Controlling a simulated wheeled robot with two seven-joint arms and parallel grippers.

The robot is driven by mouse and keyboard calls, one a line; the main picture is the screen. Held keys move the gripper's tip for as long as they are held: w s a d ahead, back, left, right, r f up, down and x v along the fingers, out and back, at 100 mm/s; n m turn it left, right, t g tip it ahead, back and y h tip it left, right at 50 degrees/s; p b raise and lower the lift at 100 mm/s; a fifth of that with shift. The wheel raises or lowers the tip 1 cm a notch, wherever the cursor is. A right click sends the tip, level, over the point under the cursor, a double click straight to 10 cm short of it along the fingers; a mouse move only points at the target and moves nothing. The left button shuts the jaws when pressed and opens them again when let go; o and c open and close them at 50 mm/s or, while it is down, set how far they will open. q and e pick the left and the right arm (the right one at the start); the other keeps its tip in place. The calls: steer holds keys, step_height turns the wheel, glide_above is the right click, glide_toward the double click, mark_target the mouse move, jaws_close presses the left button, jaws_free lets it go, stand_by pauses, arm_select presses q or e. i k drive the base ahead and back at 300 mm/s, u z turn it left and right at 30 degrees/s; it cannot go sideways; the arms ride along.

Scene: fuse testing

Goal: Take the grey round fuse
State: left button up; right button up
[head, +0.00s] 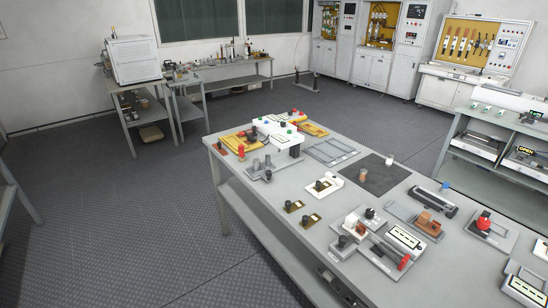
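Neither of my grippers is in view. Several small round parts stand on the long grey workbench (235,184). Two grey cylinders stand close together on a grey base at the left end, a nearer one (256,165) and a farther one (267,161). A tan cylinder (363,175) and a whitish cylinder (389,160) stand at the dark mat (376,181). I cannot tell which of the round parts is the grey round fuse. No part is held.
A white device (277,132), yellow trays (312,129) and an empty grey frame (331,150) share the bench's left end. Metal fixtures and a white meter (404,237) crowd its near right. A shelf unit (485,125) stands right. The floor left of the bench is clear.

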mark_target(256, 161)
steer(key=z, duration=0.45)
steer(key=i, duration=0.55)
steer(key=z, duration=0.45)
